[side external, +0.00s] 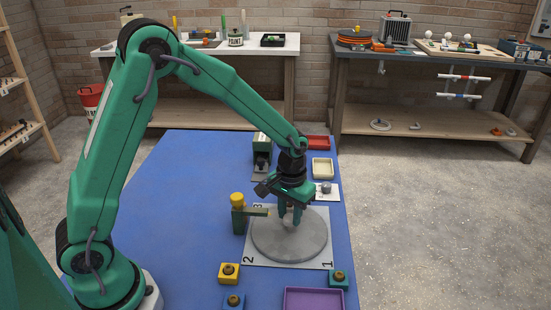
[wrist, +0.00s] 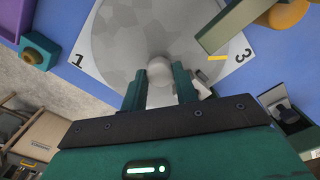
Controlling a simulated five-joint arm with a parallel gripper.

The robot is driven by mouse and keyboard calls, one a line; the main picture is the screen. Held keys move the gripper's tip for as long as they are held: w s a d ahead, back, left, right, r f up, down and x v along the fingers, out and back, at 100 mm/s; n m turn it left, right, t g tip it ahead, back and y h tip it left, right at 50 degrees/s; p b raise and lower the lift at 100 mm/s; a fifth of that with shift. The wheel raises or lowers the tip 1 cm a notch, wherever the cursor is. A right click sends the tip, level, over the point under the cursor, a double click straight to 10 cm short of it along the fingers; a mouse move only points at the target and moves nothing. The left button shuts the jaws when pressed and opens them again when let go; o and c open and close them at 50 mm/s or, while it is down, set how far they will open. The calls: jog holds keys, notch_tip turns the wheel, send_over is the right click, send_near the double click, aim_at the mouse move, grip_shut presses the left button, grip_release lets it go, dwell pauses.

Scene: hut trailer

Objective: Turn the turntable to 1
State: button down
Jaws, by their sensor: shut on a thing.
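The turntable (side external: 270,246) is a grey disc on a white card with numbers at its corners. In the side view the 2 (side external: 248,260) is front left and the 1 (side external: 327,265) front right; the 3 (wrist: 243,56) shows in the wrist view. My gripper (side external: 289,220) points down over the disc, shut on its pale round knob (wrist: 159,70), which sits between the fingers. A green post with a yellow top (side external: 238,212) stands at the left, its bar reaching over the card's edge. A yellow mark (wrist: 218,57) lies by the bar's end, near the 3.
Yellow (side external: 229,273), blue (side external: 234,301) and teal (side external: 338,279) blocks with knobs and a purple tray (side external: 313,291) stand in front. Cream (side external: 322,168) and red (side external: 318,142) trays and a green box (side external: 262,143) are behind. The blue mat's (side external: 180,210) left is clear.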

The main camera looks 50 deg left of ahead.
jog(key=shift+n, duration=11)
jog(key=shift+a+n, duration=0.1)
jog(key=shift+n, duration=3.7)
